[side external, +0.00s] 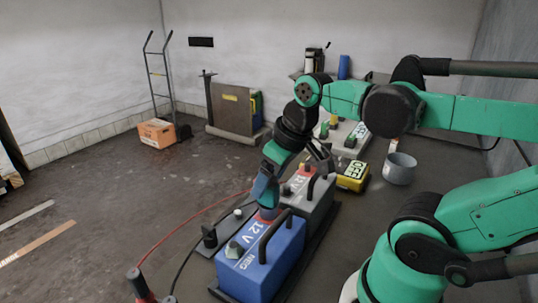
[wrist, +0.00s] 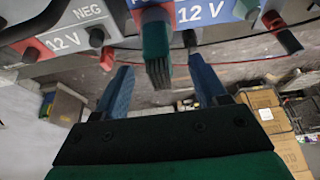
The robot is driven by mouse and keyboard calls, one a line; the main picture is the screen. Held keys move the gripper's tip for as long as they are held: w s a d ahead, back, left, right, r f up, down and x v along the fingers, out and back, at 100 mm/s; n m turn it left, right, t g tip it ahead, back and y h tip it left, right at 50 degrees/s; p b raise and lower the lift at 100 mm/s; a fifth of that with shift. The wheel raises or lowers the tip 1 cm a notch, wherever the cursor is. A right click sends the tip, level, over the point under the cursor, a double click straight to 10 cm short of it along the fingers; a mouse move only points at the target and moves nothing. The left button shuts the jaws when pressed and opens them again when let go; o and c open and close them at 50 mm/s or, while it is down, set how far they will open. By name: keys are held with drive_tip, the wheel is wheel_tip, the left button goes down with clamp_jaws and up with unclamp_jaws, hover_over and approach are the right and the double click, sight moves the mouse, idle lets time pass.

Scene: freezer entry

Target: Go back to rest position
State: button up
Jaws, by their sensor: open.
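My gripper (side external: 266,198) points down just above the red terminal (side external: 267,214) of the blue 12 V battery (side external: 262,262). In the wrist view my two blue fingers (wrist: 162,75) are spread apart. A dark green, ribbed piece (wrist: 156,45) shows between them, and clear space is visible beside it. Whether a finger touches it I cannot tell. The blue battery also shows at the top of the wrist view (wrist: 222,8). A grey 12 V battery (side external: 312,208) stands behind the blue one, with a black handle.
A red cable (side external: 185,222) and a black cable run over the floor to clamps (side external: 140,285) at the front. A yellow device (side external: 352,176) and grey pot (side external: 399,168) are behind right. An orange box (side external: 157,132) and hand truck stand far left. The left floor is mostly open.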

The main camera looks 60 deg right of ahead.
drive_tip(key=shift+x, duration=1.4)
drive_tip(key=shift+r, duration=0.45)
